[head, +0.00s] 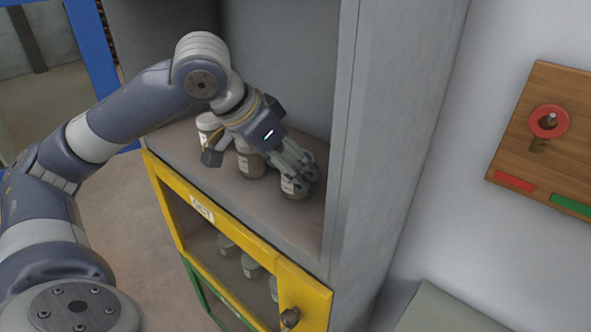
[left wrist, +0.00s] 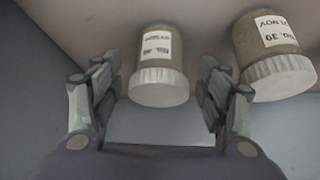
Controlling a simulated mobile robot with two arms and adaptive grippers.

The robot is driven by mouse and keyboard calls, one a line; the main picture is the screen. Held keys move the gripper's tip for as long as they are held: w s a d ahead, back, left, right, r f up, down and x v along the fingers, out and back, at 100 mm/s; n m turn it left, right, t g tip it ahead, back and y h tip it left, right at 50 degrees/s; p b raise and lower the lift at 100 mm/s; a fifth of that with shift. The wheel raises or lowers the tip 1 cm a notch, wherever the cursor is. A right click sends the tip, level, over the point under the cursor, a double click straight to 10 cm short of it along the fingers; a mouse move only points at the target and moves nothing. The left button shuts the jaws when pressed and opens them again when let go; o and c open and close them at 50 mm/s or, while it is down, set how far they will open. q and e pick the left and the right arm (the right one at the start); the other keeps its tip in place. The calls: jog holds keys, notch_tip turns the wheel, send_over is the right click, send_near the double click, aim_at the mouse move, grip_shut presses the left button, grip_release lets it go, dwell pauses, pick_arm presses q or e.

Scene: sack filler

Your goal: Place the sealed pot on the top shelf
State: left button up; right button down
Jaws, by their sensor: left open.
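My left gripper (head: 301,174) is open inside the open top compartment of the grey cabinet. A small brown jar-like pot (head: 294,190) with a pale label stands on the top shelf (head: 178,148) at its fingertips. In the left wrist view the fingers (left wrist: 160,86) are spread on either side of a pot (left wrist: 156,48) with a white ribbed lid, with gaps on both sides. A second lidded pot (left wrist: 267,36) with a printed label stands to the right, outside the fingers. In the head view two more pots, one nearer (head: 250,161) and one farther (head: 207,124), stand behind, partly hidden by my gripper.
A yellow-framed door (head: 173,206) with a small label closes the compartment below, where several pots show. The cabinet's grey side wall (head: 372,150) stands close to the right of my gripper. A wooden board (head: 550,110) with a red ring and key hangs on the wall.

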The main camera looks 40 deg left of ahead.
pick_arm(q)
jog(key=v, duration=0.9)
jog(key=shift+p, duration=0.35)
jog(key=shift+s+r, duration=0.1)
jog(key=shift+s, duration=0.05)
